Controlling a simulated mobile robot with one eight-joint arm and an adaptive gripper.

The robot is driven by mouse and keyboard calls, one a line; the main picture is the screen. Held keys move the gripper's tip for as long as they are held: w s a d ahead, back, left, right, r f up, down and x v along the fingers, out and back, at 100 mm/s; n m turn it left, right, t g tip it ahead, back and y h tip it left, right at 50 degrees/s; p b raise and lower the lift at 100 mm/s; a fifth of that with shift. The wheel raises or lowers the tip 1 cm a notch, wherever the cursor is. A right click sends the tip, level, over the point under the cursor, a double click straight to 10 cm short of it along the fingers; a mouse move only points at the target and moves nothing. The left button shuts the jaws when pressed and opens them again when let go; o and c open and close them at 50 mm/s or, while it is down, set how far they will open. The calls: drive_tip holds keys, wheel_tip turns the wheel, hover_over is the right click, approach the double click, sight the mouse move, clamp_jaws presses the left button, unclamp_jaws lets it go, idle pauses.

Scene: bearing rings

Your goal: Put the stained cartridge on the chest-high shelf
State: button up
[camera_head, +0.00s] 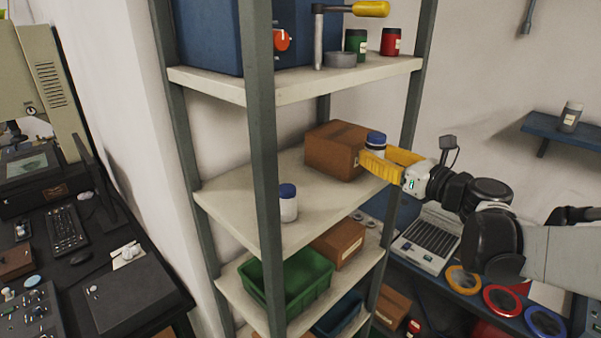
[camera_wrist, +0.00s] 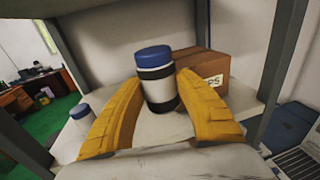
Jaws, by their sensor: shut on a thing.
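My gripper (camera_head: 377,160) has yellow fingers and is shut on a white cartridge with a blue cap (camera_head: 375,139), at the right end of the middle shelf (camera_head: 240,208). In the wrist view the held cartridge (camera_wrist: 156,76) stands upright between the fingers and has dark bands round its white body.
A cardboard box (camera_head: 333,150) sits on the middle shelf close beside the held cartridge. Green uprights (camera_head: 259,130) frame the shelf. The upper shelf (camera_head: 345,80) holds a blue case and jars. A green bin (camera_head: 290,280) is below. The middle shelf's left part is mostly clear.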

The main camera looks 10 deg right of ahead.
drive_tip(key=b, duration=0.1)
hover_over(329, 195)
wheel_tip(329, 195, down, 6)
drive_tip(key=shift+r, duration=0.1)
wheel_tip(329, 195, down, 4)
drive_tip(key=shift+f+b, duration=0.15)
drive_tip(key=shift+b, duration=0.4)
drive_tip(key=o, duration=1.2)
drive_tip(key=shift+f, duration=0.1)
